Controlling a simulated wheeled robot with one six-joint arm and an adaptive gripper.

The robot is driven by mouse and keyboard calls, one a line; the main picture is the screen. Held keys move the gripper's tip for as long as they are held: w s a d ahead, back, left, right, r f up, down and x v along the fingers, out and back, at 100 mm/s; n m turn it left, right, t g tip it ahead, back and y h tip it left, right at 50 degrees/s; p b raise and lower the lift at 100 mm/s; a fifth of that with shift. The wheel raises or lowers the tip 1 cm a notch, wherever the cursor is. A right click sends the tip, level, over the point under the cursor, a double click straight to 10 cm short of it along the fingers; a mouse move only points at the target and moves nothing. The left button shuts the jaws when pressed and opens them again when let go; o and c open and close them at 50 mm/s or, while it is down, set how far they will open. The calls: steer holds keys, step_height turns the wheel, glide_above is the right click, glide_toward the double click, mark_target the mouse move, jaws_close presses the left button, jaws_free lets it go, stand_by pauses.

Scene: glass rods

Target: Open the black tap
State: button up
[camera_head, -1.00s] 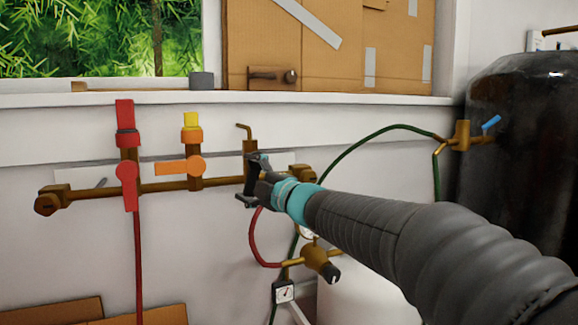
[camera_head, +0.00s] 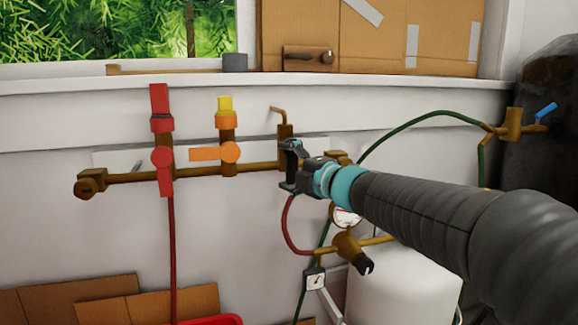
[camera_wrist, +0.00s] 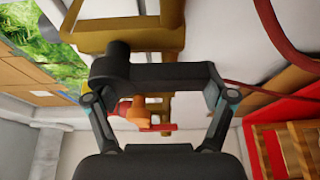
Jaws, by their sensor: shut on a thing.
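The black tap's handle (camera_wrist: 160,74) spans the wrist view as a dark bar with a round hub, fixed to a brass pipe fitting. My gripper (camera_wrist: 158,98) is shut on this handle, with one finger at each end of the bar. In the head view my gripper (camera_head: 299,172) is at the right part of the brass pipe, below a bent brass spout (camera_head: 279,112). The black handle (camera_head: 292,150) stands about upright there, partly hidden by my gripper.
Left on the same brass pipe (camera_head: 120,177) are a red tap (camera_head: 162,160) and an orange tap (camera_head: 215,152). Red and green hoses, a gauge (camera_head: 347,216) and a lower brass valve (camera_head: 347,246) are close below my arm. A blue-handled valve (camera_head: 513,124) is at the right.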

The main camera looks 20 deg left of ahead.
steer(key=o, duration=1.5)
steer(key=shift+o, duration=0.2)
steer(key=shift+d, duration=0.1)
steer(key=v, duration=1.2)
